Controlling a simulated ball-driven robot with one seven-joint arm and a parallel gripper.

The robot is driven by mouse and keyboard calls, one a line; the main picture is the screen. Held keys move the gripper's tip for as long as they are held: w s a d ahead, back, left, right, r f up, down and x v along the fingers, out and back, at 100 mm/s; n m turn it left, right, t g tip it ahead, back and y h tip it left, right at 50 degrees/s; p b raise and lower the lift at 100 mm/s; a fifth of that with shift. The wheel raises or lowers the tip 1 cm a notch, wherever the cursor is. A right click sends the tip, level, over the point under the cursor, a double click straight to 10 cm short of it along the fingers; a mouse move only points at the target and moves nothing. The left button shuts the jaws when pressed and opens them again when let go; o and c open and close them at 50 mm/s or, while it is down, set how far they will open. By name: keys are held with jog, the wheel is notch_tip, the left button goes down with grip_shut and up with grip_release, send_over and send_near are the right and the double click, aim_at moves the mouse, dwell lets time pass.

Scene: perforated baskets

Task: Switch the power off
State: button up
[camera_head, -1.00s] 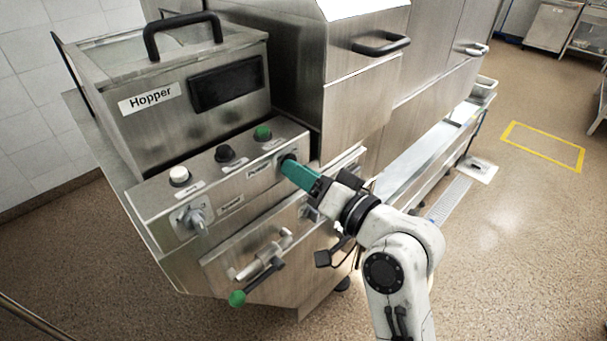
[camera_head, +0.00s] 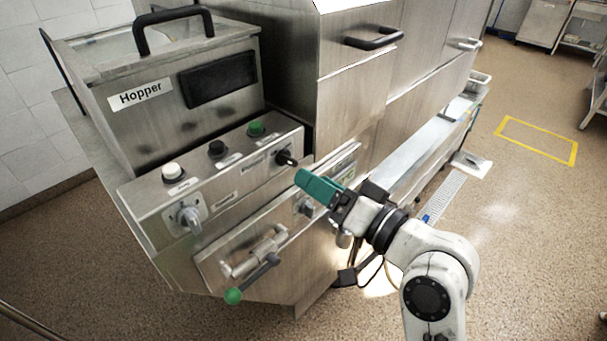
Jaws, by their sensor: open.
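The black power knob (camera_head: 286,158) is at the right end of the steel control panel (camera_head: 222,172), beside a small label. Its black handle sticks out to the right and slightly down. I cannot read its on or off marking. My gripper (camera_head: 301,178) has teal fingers and is just right of and below the knob, apart from it in the picture. The fingers are open, seen from the side, with nothing visible between them.
The panel also has a white button (camera_head: 173,171), a black button (camera_head: 216,148), a green button (camera_head: 256,128) and a grey rotary knob (camera_head: 188,217). A green-ended lever (camera_head: 250,277) juts out below. Open floor lies to the right.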

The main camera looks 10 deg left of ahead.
jog(key=v, duration=0.5)
jog(key=shift+s+d, duration=0.1)
dwell(0.3)
jog(key=s+d+f+g+h+p, duration=0.1)
jog(key=s+d+f+h, duration=0.25)
jog(key=f, duration=0.25)
jog(key=s+d+f+m+g+h, duration=0.1)
jog(key=s+d+f+h, duration=0.1)
jog(key=d+f, duration=0.35)
jog(key=s+d+f+g+h+p, duration=0.1)
jog(key=s+d+f+g+h, duration=0.15)
jog(key=f, duration=0.55)
jog(key=s+d+f+g+h, duration=0.2)
jog(key=s+d, duration=0.4)
jog(key=s, duration=0.3)
jog(key=s+d+f+m+g+h+p, duration=0.1)
jog(key=s+d+f+g+h, duration=0.2)
jog(key=s, duration=0.7)
jog(key=d+f+h, duration=0.1)
jog(key=d+f, duration=0.1)
jog(key=d, duration=0.1)
jog(key=shift+s+d+f, duration=0.3)
jog(key=shift+d+f, duration=0.1)
jog(key=shift+g, duration=0.25)
